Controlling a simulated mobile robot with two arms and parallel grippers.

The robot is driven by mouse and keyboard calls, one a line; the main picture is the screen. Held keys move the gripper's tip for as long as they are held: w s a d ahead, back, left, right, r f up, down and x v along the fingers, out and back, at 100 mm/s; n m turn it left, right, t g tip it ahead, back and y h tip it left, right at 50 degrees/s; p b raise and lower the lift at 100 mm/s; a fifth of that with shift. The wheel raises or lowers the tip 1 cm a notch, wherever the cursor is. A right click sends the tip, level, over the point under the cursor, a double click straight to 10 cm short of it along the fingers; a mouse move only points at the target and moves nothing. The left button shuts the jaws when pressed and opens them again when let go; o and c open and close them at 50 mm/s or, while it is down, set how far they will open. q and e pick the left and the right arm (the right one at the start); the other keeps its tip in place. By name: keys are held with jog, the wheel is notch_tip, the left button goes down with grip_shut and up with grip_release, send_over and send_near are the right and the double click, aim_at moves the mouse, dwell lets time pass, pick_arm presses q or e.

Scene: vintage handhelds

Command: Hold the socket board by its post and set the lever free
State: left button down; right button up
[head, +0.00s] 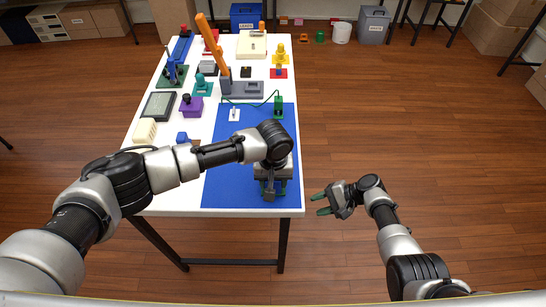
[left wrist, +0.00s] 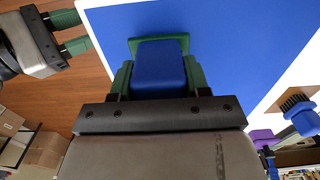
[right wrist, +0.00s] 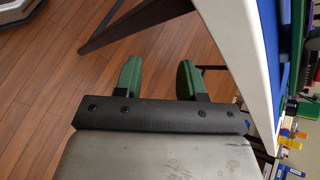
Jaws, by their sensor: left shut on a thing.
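My left gripper (head: 271,190) is low over the front of the blue mat, its green fingers closed on a blue block. In the left wrist view the blue block (left wrist: 160,65) sits between the fingers, with a green plate edge (left wrist: 134,46) behind it. I cannot tell whether this is the socket board's post; my gripper hides much of it. An orange lever (head: 213,48) stands tilted at a grey base (head: 247,90) farther back; I cannot tell whether it is the task's lever. My right gripper (head: 320,204) is open and empty, off the table's right edge.
The blue mat (head: 225,185) is mostly bare at the front. A purple box (head: 192,107) and several other devices crowd the left and back. Open floor lies right.

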jog(key=w+a+r+n+g+y, duration=0.15)
jog(key=w+r, duration=0.25)
jog(key=r, duration=0.4)
jog(key=w+a+r+n+y, duration=0.1)
jog(key=w+a+r+y, duration=0.15)
jog(key=r, duration=0.65)
jog(key=shift+y, duration=0.3)
jog(key=x, duration=0.9)
jog(key=shift+w+a+f, duration=0.3)
jog(key=shift+w+a, duration=0.05)
jog(key=shift+a+f, duration=0.15)
jog(key=shift+a, duration=0.35)
grip_shut()
